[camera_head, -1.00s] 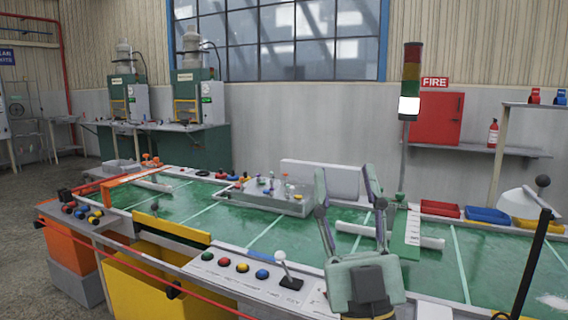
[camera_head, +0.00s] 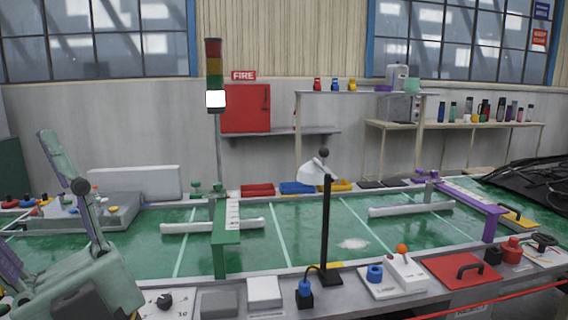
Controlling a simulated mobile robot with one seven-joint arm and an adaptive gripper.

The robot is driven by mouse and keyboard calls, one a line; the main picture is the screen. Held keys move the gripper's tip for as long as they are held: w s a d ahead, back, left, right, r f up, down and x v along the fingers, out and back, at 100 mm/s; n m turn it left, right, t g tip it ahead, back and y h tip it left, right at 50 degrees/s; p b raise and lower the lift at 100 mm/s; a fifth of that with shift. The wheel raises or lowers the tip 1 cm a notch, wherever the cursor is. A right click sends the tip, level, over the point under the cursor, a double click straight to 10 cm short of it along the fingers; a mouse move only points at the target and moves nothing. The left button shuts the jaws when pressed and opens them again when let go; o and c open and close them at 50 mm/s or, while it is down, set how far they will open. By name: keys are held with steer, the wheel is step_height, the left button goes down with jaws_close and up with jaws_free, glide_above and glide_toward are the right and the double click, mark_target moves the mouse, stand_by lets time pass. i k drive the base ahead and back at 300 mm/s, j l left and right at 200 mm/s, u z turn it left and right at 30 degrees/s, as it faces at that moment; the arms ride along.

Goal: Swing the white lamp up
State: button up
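The white lamp (camera_head: 313,172) has a white shade with a dark ball above it. It sits at the top of a thin black post (camera_head: 326,225) that stands on the bench's near edge, right of the picture's middle. The shade tilts down to the left. My gripper (camera_head: 28,200) is at the far left, green-grey, with its fingers spread apart. It is well away from the lamp, and nothing shows between the fingers. One finger is partly cut off by the left edge.
The green bench top (camera_head: 300,235) spreads behind the lamp. A green and white gate (camera_head: 226,235) stands left of the post. A blue tray (camera_head: 297,188) lies behind the lamp. A blue knob (camera_head: 375,273) and red plate (camera_head: 462,270) are on the right front edge.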

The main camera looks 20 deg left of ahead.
mark_target(314, 172)
steer(key=i+l+u, duration=0.1)
steer(key=i+u, duration=0.25)
steer(key=i+l+u, duration=0.1)
steer(key=u, duration=0.25)
steer(key=i+l+u, duration=0.2)
steer(key=u, duration=0.15)
steer(key=i, duration=1)
